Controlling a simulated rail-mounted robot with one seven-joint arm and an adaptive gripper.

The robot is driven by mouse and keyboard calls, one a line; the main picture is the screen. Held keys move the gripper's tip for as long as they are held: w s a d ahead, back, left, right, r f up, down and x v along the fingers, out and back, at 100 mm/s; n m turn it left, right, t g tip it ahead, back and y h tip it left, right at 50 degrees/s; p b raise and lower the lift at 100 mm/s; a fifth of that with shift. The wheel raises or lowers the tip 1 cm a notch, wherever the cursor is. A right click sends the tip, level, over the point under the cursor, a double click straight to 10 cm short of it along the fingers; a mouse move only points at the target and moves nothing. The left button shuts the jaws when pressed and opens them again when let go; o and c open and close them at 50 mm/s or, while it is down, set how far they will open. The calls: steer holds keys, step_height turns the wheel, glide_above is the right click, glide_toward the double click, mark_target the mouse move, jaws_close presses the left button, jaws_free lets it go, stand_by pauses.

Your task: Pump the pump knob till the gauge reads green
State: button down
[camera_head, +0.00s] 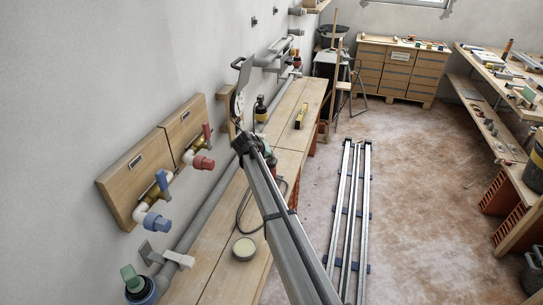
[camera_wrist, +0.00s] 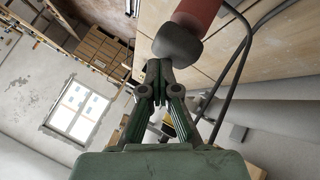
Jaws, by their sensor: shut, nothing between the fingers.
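The pump shows in the wrist view as a red cylinder (camera_wrist: 196,12) with a dark grey rounded knob-like end (camera_wrist: 178,43). My gripper (camera_wrist: 158,66) has its fingers together, with the tips at the lower left of this grey end. I cannot tell whether they touch it. In the head view a round white dial (camera_head: 238,107), apparently the gauge, stands by the wall beyond the end of my arm. It is seen nearly edge-on, and its reading cannot be made out. My arm hides most of the pump there.
A wooden bench (camera_head: 213,263) runs along the left wall, with a round tin (camera_head: 244,249) and a black hose (camera_head: 247,207) on it. Valves with a red handle (camera_head: 204,162) and a blue handle (camera_head: 157,222) are on wall boards. Metal rails (camera_head: 350,215) lie on the floor at right.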

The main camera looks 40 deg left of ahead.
mark_target(270, 161)
stand_by(0.6)
steer(key=shift+r+p, duration=0.3)
steer(key=shift+r, duration=1.8)
steer(key=shift+r, duration=0.1)
steer(key=shift+r+p, duration=0.5)
steer(key=shift+r, duration=1.9)
